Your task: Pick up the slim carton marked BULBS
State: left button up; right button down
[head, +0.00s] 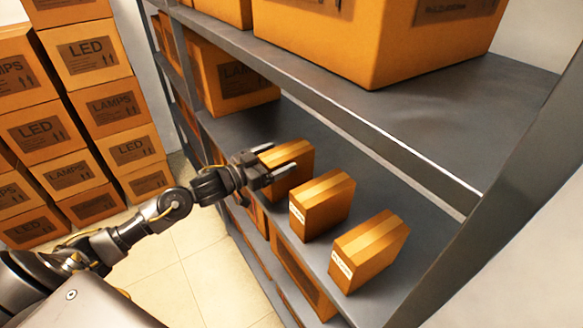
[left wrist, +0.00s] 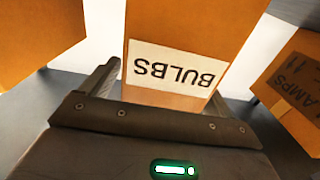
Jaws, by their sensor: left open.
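The slim carton marked BULBS (left wrist: 185,30) stands straight ahead of my left gripper in the left wrist view, its white label upside down there. In the head view it is the farthest of three slim cartons (head: 289,163) on the middle shelf, partly covered by the gripper. My left gripper (head: 280,164) is open at it; in the left wrist view its fingers (left wrist: 160,85) show on either side of the carton's label end. Whether they touch the carton I cannot tell. My right gripper is in neither view.
Two similar slim cartons, a middle one (head: 321,203) and a nearer one (head: 368,251), stand on the same grey shelf (head: 300,255). A large carton (head: 232,80) stands farther back. The upper shelf (head: 400,115) hangs above. Stacked LED and LAMPS cartons (head: 95,110) stand at left.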

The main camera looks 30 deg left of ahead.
pick_arm(q)
jog(key=shift+w+d, duration=0.35)
jog(key=shift+w, duration=0.25)
jog(key=shift+s+a, duration=0.1)
jog(key=shift+s, duration=0.05)
jog(key=shift+c, duration=0.7)
jog(key=c, duration=1.6)
